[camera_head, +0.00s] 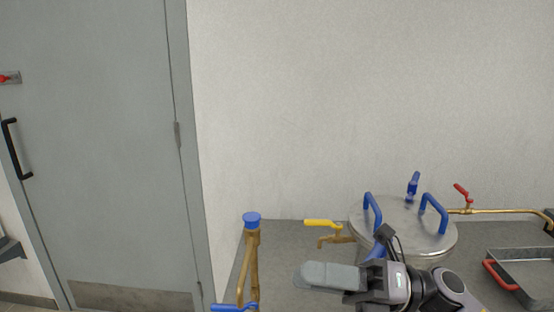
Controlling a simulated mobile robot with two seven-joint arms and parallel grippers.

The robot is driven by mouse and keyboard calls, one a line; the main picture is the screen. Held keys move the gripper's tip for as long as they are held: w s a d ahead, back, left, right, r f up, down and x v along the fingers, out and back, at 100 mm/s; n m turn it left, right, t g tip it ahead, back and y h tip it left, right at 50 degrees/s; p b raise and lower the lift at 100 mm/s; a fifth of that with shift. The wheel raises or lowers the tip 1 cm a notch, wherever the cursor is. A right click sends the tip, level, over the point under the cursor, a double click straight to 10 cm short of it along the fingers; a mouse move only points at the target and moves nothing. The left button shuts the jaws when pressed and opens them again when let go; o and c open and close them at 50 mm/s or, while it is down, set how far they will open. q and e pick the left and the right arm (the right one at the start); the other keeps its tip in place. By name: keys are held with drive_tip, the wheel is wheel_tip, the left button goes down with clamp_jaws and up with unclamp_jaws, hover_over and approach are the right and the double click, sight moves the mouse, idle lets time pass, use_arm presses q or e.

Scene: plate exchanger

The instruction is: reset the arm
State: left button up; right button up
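My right gripper (308,276) is low in the head view, in front of the steel pot, with its fingers pointing left. The grey fingers overlap from this side, so I cannot tell whether they are apart. Nothing shows held in them. My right arm comes in from the bottom edge. My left gripper is not in view.
A round steel pot (400,222) with blue handles stands on a grey counter (290,235). A brass pipe with a blue cap (251,219), a yellow-handled valve (322,223), a red-handled valve (462,192) and a red-handled tray (525,270) are nearby. A grey door (95,150) is left.

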drive_tip(key=w+d+f+m+t+h+b, duration=0.1)
drive_tip(key=d+f+m+t+h, duration=0.45)
drive_tip(key=f+m+t, duration=0.75)
drive_tip(key=w+d+f+m+t+h, duration=0.1)
drive_tip(key=d+f+m+t+h, duration=0.5)
drive_tip(key=m, duration=1.2)
drive_tip(key=s+d+f+m+g+h, duration=0.1)
drive_tip(key=s+f+m+g+h, duration=0.2)
drive_tip(key=s+f, duration=0.4)
drive_tip(key=s+d+f+m+g+h, duration=0.2)
drive_tip(key=s+f+m+g+h, duration=0.2)
drive_tip(key=f, duration=0.9)
drive_tip(key=s+m+g, duration=0.1)
drive_tip(key=s+m, duration=0.2)
drive_tip(key=shift+s+d+f+b, duration=0.15)
drive_tip(key=shift+s+b, duration=0.2)
drive_tip(key=shift+s, duration=0.05)
